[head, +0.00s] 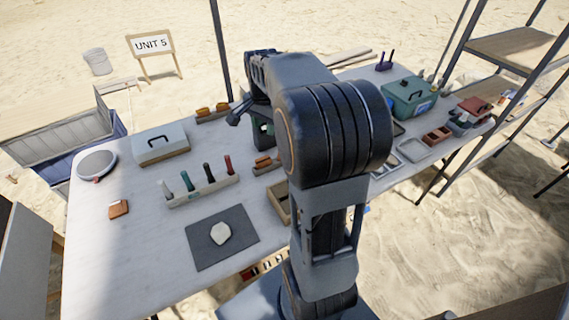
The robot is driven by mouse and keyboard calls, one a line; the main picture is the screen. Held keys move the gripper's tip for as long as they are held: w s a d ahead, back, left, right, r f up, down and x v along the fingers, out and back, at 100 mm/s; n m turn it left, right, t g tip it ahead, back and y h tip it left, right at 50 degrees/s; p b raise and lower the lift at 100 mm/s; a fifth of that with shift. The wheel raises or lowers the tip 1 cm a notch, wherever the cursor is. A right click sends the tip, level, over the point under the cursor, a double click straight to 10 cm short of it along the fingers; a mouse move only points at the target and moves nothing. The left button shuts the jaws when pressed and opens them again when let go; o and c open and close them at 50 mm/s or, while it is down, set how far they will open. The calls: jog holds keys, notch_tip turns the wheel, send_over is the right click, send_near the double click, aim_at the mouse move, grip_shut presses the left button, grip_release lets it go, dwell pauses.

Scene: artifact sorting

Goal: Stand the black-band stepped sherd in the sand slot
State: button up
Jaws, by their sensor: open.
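My arm rises in the middle of the head view and reaches away over the table. My gripper (237,117) shows small and dark at its far end, above the tabletop; it is open, with no object visible in it. I cannot make out a black-band stepped sherd for certain. A small orange-brown piece (118,209) lies at the table's left. Other orange-brown pieces sit in a holder (212,117) at the back and in another (266,165) beside my arm. A shallow tray (278,204) is partly hidden behind my arm; I cannot tell whether it holds the sand slot.
A pale piece (220,233) lies on a dark mat (190,243). A rack (205,195) of upright tools stands behind it. A grey case (161,143) and a round pan (97,163) are at left; a green toolbox (409,97) is at right. The front left tabletop is clear.

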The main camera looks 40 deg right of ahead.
jog(key=w+d+f+m+b, duration=0.1)
jog(key=d+f+m, duration=0.1)
jog(key=d+f, duration=0.1)
jog(key=w+d+f+m+b, duration=0.1)
jog(key=d+f+m, duration=0.1)
jog(key=f, duration=0.4)
jog(key=w+d+f+m+g+b, duration=0.1)
jog(key=d+f, duration=0.3)
jog(key=shift+d+f+m, duration=0.1)
jog(key=shift+f+m, duration=0.15)
jog(key=shift+m, duration=0.15)
jog(key=shift+w+f, duration=0.15)
jog(key=shift+f, duration=1.55)
jog(key=shift+w+f, duration=0.1)
jog(key=shift+f, duration=1.55)
grip_shut()
